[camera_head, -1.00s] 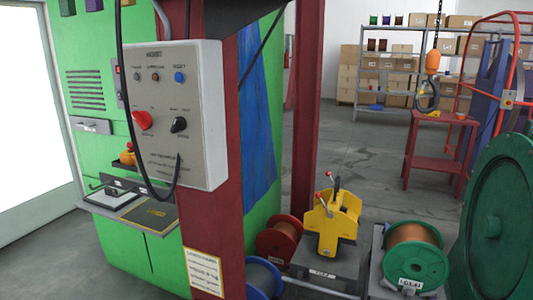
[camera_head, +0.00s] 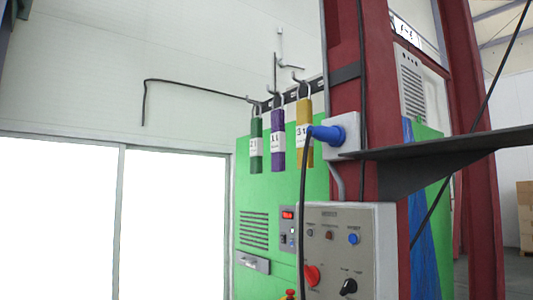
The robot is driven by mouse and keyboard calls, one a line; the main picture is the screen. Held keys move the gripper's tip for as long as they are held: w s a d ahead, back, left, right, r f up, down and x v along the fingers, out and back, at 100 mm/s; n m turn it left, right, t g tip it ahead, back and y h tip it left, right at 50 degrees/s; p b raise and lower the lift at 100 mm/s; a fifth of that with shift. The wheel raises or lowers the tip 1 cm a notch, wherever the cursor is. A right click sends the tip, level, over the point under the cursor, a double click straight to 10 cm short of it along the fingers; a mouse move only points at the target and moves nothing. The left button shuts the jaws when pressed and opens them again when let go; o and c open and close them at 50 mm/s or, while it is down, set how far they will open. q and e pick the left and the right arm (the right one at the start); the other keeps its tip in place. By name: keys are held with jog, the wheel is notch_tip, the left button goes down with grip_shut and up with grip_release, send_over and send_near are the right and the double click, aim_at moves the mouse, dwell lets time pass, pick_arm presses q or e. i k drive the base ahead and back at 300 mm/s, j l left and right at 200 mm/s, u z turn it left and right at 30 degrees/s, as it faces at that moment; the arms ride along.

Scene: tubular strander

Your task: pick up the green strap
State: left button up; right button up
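A green strap (camera_head: 256,150) with a white label hangs from a hook on a black rail above the green cabinet. It is the leftmost of three hanging straps. A purple strap (camera_head: 277,145) hangs just to its right, and a yellow strap (camera_head: 304,135) hangs to the right of that. Neither of my grippers is in view.
A blue plug (camera_head: 327,134) with a black cable sits on a dark red post (camera_head: 345,60), right of the straps. A grey control box (camera_head: 345,245) is below it. A dark shelf plate (camera_head: 440,148) juts out at right. A bent black rod (camera_head: 190,86) reaches left of the rail.

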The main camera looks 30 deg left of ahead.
aim_at(255, 141)
jog(key=i+j, duration=0.15)
jog(key=j, duration=0.25)
jog(key=i+j, duration=0.1)
jog(key=j, duration=0.25)
jog(key=i+j, duration=0.15)
jog(key=j, duration=0.25)
jog(key=i+j, duration=0.15)
jog(key=j, duration=0.2)
jog(key=i+j+z, duration=0.1)
jog(key=j, duration=0.25)
jog(key=i+j, duration=0.15)
jog(key=j, duration=0.25)
jog(key=i+j, duration=0.1)
jog(key=j, duration=0.3)
jog(key=i+j, duration=0.1)
jog(key=j, duration=0.3)
